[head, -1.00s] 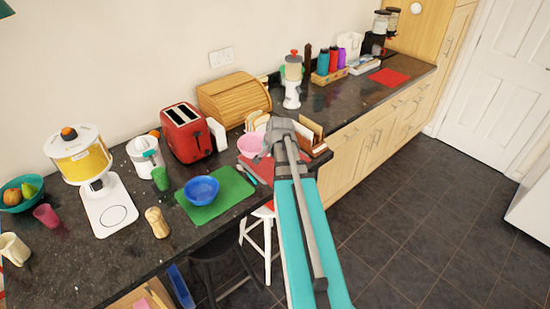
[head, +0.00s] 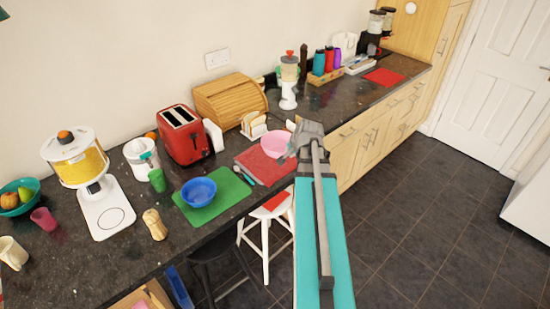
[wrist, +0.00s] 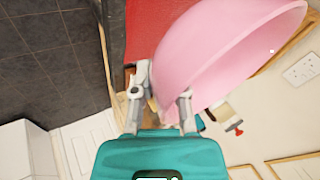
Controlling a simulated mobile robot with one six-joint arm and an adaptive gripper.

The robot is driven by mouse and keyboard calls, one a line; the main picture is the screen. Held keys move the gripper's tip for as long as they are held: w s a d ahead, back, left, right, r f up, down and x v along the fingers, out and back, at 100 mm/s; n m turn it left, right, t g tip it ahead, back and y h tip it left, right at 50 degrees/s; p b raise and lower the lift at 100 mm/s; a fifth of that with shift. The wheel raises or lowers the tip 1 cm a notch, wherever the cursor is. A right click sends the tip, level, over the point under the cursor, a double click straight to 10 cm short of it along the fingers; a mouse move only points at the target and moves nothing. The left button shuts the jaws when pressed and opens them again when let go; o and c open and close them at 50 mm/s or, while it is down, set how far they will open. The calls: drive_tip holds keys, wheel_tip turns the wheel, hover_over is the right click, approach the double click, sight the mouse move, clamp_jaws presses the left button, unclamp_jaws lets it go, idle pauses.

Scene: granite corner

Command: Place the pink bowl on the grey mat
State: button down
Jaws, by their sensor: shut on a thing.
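The pink bowl (head: 276,143) is held at its rim by my gripper (head: 294,143), over or beside the right part of a red mat (head: 254,166). The wrist view shows the bowl (wrist: 225,50) large and tilted, with its wall between the two fingers of my gripper (wrist: 163,95). I cannot tell how high the bowl is above the counter. I see no grey mat in either view; the mats in sight are red and green. The gripper and arm hide part of the counter's front edge.
A blue bowl (head: 198,192) sits on a green mat (head: 229,197). A rack with slices (head: 254,125) stands behind the red mat, near a wooden bread bin (head: 230,100) and a red toaster (head: 186,135). Another red mat (head: 384,77) lies far right on mostly clear counter.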

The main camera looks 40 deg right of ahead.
drive_tip(key=w+d+f+b, duration=0.2)
drive_tip(key=w+f+b, duration=0.1)
drive_tip(key=w+d+f+b, duration=0.3)
drive_tip(key=w, duration=0.1)
drive_tip(key=w+d+f+b, duration=0.2)
drive_tip(key=w+f+b, duration=0.1)
drive_tip(key=shift+w+d, duration=0.35)
idle(0.3)
drive_tip(key=shift+w+d+f+b, duration=0.3)
drive_tip(key=shift+w+f+b, duration=0.1)
drive_tip(key=shift+f+b, duration=1.6)
drive_tip(key=shift+f, duration=0.15)
drive_tip(key=shift+s+a+f+b, duration=0.1)
drive_tip(key=shift+s+f+b, duration=0.1)
drive_tip(key=shift+b, duration=0.2)
drive_tip(key=c, duration=0.9)
unclamp_jaws()
drive_tip(key=shift+c, duration=0.2)
